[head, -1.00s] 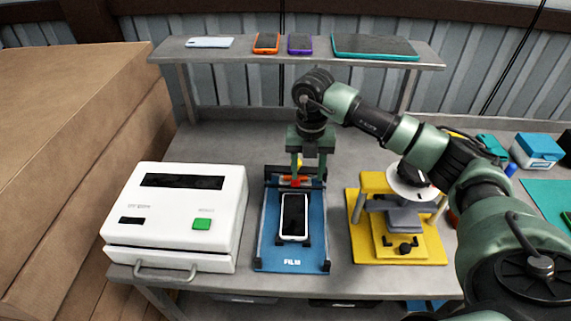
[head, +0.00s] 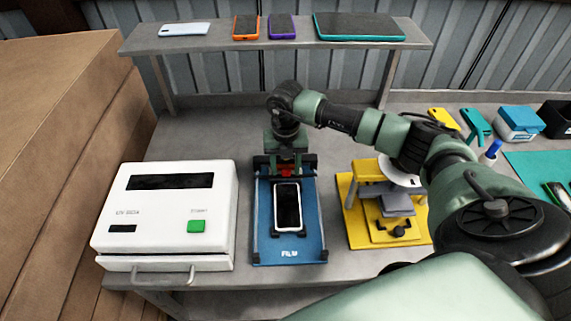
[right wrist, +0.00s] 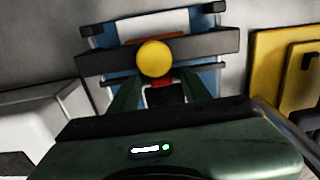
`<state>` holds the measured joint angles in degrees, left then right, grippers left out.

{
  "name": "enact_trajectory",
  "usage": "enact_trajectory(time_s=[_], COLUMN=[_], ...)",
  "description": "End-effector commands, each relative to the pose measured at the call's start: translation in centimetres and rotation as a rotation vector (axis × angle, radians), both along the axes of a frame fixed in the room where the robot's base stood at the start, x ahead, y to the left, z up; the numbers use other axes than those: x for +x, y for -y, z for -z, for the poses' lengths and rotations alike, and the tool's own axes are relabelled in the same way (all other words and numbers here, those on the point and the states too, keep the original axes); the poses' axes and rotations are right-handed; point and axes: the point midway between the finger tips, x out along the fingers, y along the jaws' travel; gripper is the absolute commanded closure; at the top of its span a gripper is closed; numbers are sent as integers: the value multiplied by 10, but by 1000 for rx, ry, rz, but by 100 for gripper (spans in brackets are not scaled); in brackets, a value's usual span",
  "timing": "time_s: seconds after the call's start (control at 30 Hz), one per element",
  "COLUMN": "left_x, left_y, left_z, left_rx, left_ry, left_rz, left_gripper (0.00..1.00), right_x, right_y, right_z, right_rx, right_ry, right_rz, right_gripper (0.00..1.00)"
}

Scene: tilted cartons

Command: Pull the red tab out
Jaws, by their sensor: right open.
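The red tab (head: 286,171) sits at the back end of the blue FILM fixture (head: 309,240), behind a white-framed phone (head: 287,206). My right gripper (head: 287,168) reaches down over the tab from behind. In the right wrist view the red tab (right wrist: 162,82) shows between the two green fingers (right wrist: 160,92), just below a round yellow knob (right wrist: 154,59) on a dark crossbar (right wrist: 95,64). The fingers are open, one on either side of the tab. Whether they touch it is unclear. My left gripper is not in view.
A white machine (head: 165,210) with a green button stands left of the fixture. A yellow press (head: 405,226) stands close on the right. A raised shelf (head: 220,46) with several devices is behind. Large cartons (head: 60,140) fill the far left.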

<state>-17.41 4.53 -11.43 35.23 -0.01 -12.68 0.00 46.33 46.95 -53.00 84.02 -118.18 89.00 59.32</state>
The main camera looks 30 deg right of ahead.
Motion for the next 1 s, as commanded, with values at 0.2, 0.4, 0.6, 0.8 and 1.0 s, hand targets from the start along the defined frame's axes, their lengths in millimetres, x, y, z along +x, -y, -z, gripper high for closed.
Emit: enact_trajectory(time_s=[0.2, 0.4, 0.6, 0.8, 1.0], left_x=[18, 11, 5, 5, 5], left_y=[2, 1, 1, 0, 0], left_z=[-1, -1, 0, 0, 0], left_rx=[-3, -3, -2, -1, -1], left_ry=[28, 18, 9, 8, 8], left_rz=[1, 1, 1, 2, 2], left_gripper=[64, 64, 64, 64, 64], right_x=[0, 0, 0, 0, 1], right_y=[0, 0, 0, 0, 0], right_z=[1, 0, 0, 0, 0], right_rx=[0, 0, -1, 0, 0], right_ry=[0, 0, 1, 1, 1], right_rz=[0, 0, 0, 1, 1], right_gripper=[55, 100, 100, 100, 100])
